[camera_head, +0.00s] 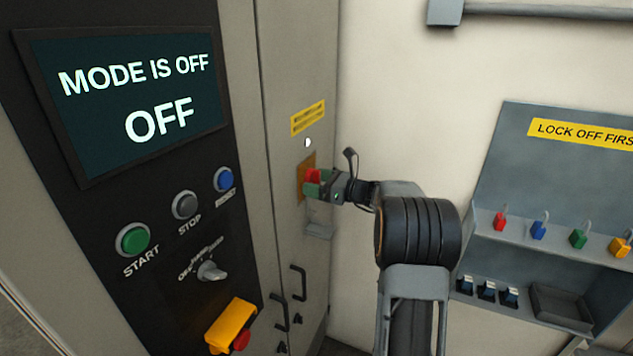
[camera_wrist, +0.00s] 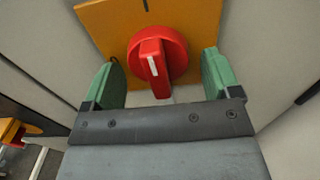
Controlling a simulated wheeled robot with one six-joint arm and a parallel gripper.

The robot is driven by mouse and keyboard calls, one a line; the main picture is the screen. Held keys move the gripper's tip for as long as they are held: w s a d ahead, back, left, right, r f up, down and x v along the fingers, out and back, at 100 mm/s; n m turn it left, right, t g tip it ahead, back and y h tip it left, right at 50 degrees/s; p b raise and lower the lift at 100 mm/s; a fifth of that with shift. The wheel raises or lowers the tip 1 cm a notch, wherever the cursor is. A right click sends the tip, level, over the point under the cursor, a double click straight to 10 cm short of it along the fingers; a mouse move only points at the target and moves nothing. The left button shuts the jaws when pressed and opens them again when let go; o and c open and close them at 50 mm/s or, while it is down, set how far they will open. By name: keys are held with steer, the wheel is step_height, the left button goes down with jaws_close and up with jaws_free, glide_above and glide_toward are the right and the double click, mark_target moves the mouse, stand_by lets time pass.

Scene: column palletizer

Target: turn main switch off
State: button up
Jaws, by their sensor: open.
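The main switch (camera_wrist: 157,57) is a red rotary knob with a white mark on its handle, set on a yellow-orange plate (camera_wrist: 100,20). In the wrist view the handle points down and tilts slightly. My gripper (camera_wrist: 160,75) is open, with one green finger on each side of the knob; I cannot tell whether they touch it. In the head view the red switch (camera_head: 312,177) shows on the grey cabinet side, partly hidden by my gripper (camera_head: 325,183).
The control panel's screen (camera_head: 140,95) reads "MODE IS OFF / OFF". A mode selector (camera_head: 211,271) and several buttons sit below it. A lockout board (camera_head: 535,185) with coloured padlocks hangs at right. Door handles (camera_head: 298,282) stick out below the switch.

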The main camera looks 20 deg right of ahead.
steer(key=shift+c, duration=0.2)
steer(key=c, duration=0.8)
